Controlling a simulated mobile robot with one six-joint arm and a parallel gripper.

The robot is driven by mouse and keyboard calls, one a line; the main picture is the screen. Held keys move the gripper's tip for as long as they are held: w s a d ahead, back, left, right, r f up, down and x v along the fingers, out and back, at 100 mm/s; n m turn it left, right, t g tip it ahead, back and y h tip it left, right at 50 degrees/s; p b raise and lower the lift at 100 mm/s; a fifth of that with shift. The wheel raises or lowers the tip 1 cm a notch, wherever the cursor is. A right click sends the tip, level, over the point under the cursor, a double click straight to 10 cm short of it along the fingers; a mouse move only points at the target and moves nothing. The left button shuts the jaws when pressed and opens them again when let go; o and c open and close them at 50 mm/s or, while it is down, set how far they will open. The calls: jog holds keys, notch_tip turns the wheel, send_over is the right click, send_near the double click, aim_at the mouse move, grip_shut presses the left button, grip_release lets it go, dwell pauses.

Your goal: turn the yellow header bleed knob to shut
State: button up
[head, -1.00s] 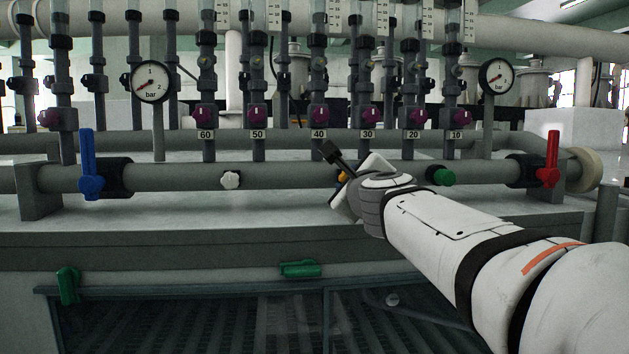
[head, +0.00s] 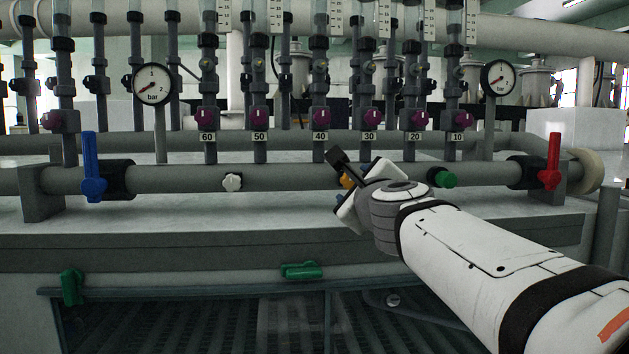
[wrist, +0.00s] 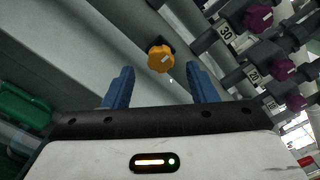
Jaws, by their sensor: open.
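The yellow knob (head: 347,181) sits on the front of the grey header pipe, partly hidden behind my gripper in the head view. In the wrist view the yellow knob (wrist: 161,59) shows whole, with a lobed rim, ahead of the fingertips and roughly midway between them. My gripper (wrist: 160,75) is open, its two blue fingers spread on either side of the knob's line and apart from it. In the head view my gripper (head: 343,201) is at the pipe, its fingers mostly hidden by the wrist.
A white knob (head: 232,182) and a green knob (head: 445,179) sit on the same header pipe (head: 180,178). A blue lever (head: 92,170) and a red lever (head: 551,160) stand at its ends. Purple knobs (head: 320,117) line the tubes above. Green handles (head: 302,270) are below.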

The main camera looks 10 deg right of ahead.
jog(key=s, duration=0.4)
jog(key=shift+p, duration=0.4)
jog(key=shift+w, duration=0.1)
jog(key=s+a+f+n+g+y, duration=0.1)
jog(key=s+a+f+n+g, duration=0.15)
jog(key=f+n, duration=0.4)
jog(key=s+a+f+n+g+y, duration=0.1)
jog(key=s+f+n+g+y, duration=0.15)
jog(key=f+n, duration=0.4)
jog(key=s+a+f+n+g, duration=0.2)
jog(key=f+n+g, duration=0.15)
jog(key=f, duration=0.45)
jog(key=s+d+f+n+g+h, duration=0.1)
jog(key=s+d+f+n+g, duration=0.1)
jog(key=s+f, duration=0.4)
jog(key=s+d+f+n+g+h+b, duration=0.1)
jog(key=s+d+f+n+g+h, duration=0.1)
jog(key=s+f+n, duration=0.5)
notch_tip(320, 180, down, 2)
jog(key=shift+d+f+g, duration=0.2)
jog(key=shift+d+g, duration=0.45)
jog(key=shift+g, duration=0.4)
jog(key=shift+n+h, duration=0.25)
